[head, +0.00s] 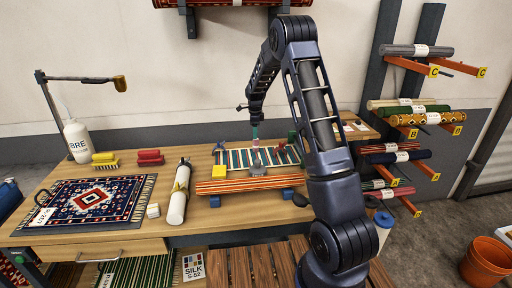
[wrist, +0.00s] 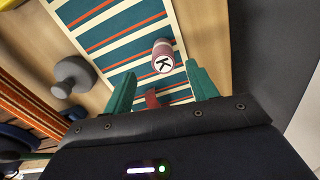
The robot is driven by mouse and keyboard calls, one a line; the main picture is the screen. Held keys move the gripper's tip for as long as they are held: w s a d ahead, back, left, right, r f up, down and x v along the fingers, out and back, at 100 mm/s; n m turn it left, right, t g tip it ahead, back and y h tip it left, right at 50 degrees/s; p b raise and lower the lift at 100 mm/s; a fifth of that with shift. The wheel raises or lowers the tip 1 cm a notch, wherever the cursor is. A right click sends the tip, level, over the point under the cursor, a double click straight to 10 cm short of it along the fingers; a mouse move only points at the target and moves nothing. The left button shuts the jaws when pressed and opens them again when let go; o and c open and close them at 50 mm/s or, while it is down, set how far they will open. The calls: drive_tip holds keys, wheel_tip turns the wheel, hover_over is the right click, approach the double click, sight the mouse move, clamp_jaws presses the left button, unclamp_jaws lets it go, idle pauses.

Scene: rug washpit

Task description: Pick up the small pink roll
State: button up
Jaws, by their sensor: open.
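The small pink roll (wrist: 163,50), with a white end marked K, lies on the striped rug (wrist: 112,35) in the wrist view. My gripper (wrist: 161,82) has two green fingers spread apart, with nothing held between them. The roll shows just beyond the fingertips, roughly between them and nearer the right one; I cannot tell the exact gap. In the head view my gripper (head: 255,133) hangs pointing down over the striped rug (head: 230,159) on the table. The roll cannot be made out there.
A small red item (wrist: 152,98) lies near the fingers. A grey knobbed object (wrist: 72,72) is to the left. A striped rolled rug (head: 240,184) rests on blue blocks in front. A white roll (head: 179,200) and a patterned rug (head: 90,202) lie left. Rolls on a rack stand right.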

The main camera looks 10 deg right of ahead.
sight(256, 146)
wheel_tip(256, 146, down, 5)
drive_tip(key=shift+r, duration=0.1)
drive_tip(key=shift+w+d+f, duration=0.1)
drive_tip(key=shift+d+f, duration=0.05)
drive_tip(key=shift+f, duration=1.15)
drive_tip(key=shift+w+d+f, duration=0.1)
drive_tip(key=shift+f, duration=1.15)
drive_tip(key=c, duration=1.1)
drive_tip(key=shift+o, duration=0.2)
drive_tip(key=shift+r, duration=0.15)
